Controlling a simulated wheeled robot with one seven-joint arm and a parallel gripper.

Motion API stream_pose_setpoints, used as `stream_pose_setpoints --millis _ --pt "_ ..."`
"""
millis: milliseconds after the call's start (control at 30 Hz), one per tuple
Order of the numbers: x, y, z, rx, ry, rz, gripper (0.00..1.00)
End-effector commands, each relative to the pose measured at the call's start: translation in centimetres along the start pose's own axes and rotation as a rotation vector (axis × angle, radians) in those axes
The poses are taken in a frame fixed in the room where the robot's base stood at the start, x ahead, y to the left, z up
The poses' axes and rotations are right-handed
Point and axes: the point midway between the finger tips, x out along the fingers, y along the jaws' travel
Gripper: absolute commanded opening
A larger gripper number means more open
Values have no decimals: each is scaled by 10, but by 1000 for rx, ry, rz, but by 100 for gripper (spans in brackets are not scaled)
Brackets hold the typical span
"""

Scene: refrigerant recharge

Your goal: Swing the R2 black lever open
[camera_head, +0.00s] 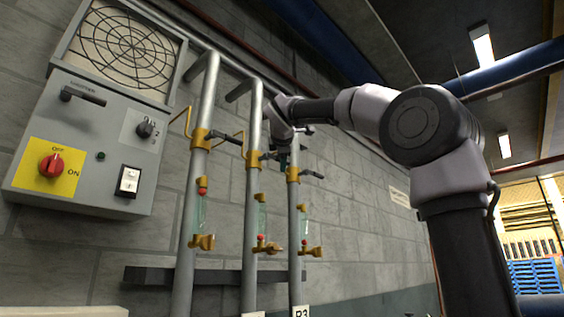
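Three vertical grey pipes stand along the block wall, each with a brass valve and a black lever near the top. The middle pipe (253,200), which I take to be R2, has its brass valve (253,159) with a black lever (270,156) reaching out to the right. My gripper (285,157) hangs from above between the middle and right pipes, near the end of that lever. Its fingertips are small and dark here, so I cannot tell whether they touch the lever or are open.
The left pipe's black lever (227,137) and the right pipe's black lever (312,174) are close by. The right pipe bears an R3 label (301,312). A grey control box (90,140) with a red knob (51,166) hangs at left. A dark rail (215,275) crosses behind the pipes.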

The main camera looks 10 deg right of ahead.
Motion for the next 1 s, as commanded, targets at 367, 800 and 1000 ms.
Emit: stream_pose_setpoints --millis 367,800,1000 --pt "6 0 0 0 0 0 53" --pt "6 0 0 0 0 0 0" --pt "6 0 0 0 0 0 0"
